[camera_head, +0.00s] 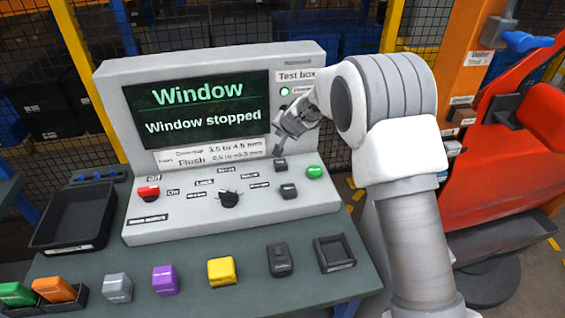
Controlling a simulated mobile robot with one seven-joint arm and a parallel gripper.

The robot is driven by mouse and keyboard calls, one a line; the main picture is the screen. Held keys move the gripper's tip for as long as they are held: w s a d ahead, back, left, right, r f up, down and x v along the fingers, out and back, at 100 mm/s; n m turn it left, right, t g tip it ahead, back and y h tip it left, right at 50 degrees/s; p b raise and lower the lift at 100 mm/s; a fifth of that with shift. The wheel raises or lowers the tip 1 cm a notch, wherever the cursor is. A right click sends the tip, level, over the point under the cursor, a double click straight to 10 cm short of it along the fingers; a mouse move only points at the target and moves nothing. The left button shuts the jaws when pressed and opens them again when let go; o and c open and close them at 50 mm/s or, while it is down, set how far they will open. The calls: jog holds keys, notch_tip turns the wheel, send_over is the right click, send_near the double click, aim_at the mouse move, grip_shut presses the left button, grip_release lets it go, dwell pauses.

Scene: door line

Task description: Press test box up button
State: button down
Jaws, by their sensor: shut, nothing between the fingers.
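The grey test box (195,195) stands on the table, with a screen (203,117) reading "Window" and "Window stopped". Two small dark buttons sit on the right of its sloped panel, an upper one (281,164) and a lower one (289,191). Their small labels are too blurred for me to tell which is up. My gripper (278,152) is shut and empty, pointing down right at the upper dark button. I cannot tell whether its tips touch the button. My arm hides part of the box's right side.
A green button (314,172), a black knob (229,199) and a red button (148,191) share the panel. Several coloured blocks, including a yellow one (221,271), lie along the front of the table (190,255). A black tray (72,216) is at left. An orange-red door (512,150) stands at right.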

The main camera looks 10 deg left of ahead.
aim_at(281, 165)
jog(key=shift+f, duration=0.15)
notch_tip(281, 165, down, 8)
jog(key=b, duration=0.8)
jog(key=shift+f, duration=0.25)
jog(key=shift+f, duration=0.1)
dwell(1.4)
jog(key=shift+f+b, duration=0.3)
jog(key=shift+b, duration=0.05)
